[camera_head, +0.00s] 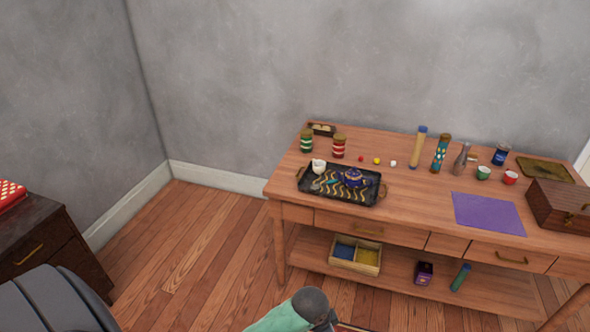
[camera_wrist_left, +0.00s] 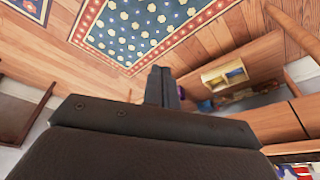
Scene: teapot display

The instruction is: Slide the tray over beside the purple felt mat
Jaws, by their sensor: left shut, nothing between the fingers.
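The black tray (camera_head: 310,186) with gold wavy stripes lies on the left part of the wooden table, near its front edge. A blue teapot (camera_head: 355,178) and a white cup or jug (camera_head: 318,166) stand on it, with small items between them. The purple felt mat (camera_head: 488,213) lies flat on the right part of the table, well apart from the tray. My left gripper (camera_wrist_left: 156,88) shows in the left wrist view, shut and empty, away from the tray, with floor and rug beyond it. My right gripper is not in view.
The tabletop (camera_head: 420,205) between tray and mat is clear. Striped jars (camera_head: 338,147), small balls, bottles and cups line the back. A wooden chest (camera_head: 560,206) stands right of the mat. The lower shelf holds a divided box (camera_head: 356,255). A patterned rug (camera_wrist_left: 140,30) lies on the floor.

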